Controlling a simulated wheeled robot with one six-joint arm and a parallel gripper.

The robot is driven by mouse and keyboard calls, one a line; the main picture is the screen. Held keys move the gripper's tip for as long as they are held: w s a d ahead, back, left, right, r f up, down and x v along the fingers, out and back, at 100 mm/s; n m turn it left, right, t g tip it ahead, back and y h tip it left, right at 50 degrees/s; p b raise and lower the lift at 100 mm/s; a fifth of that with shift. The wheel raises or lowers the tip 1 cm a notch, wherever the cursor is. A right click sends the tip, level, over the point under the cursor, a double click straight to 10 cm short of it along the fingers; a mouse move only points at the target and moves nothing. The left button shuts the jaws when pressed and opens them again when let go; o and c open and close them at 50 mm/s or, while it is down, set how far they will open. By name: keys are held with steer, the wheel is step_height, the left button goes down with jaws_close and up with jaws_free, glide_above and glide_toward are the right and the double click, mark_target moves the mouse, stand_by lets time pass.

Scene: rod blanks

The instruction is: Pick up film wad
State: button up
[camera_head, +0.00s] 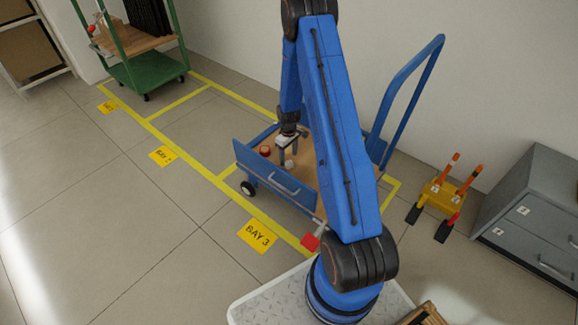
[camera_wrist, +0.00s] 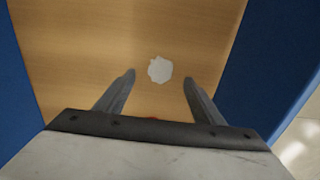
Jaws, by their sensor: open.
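The film wad (camera_wrist: 160,69) is a small, pale, crumpled lump on the wooden deck (camera_wrist: 90,35) of a blue cart. In the wrist view it lies just beyond my fingertips, between their lines and near the middle. My gripper (camera_wrist: 159,78) is open, with nothing between the fingers. In the head view my gripper (camera_head: 288,158) points down over the cart's deck, inside its blue panel (camera_head: 270,172). The wad (camera_head: 289,164) shows there as a small whitish spot by the fingertips. I cannot tell the exact height between them.
Blue cart sides flank my gripper closely in the wrist view. A red round item (camera_head: 265,151) sits on the deck to its left. A yellow stand (camera_head: 442,196) and grey drawer cabinet (camera_head: 530,215) stand right. A green cart (camera_head: 145,70) stands back left. Open floor lies left.

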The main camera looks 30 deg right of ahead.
mark_target(289, 161)
step_height(289, 161, down, 4)
steer(key=shift+s+f, duration=0.15)
steer(key=shift+c, duration=0.6)
steer(key=c, duration=0.9)
steer(key=shift+c, duration=0.2)
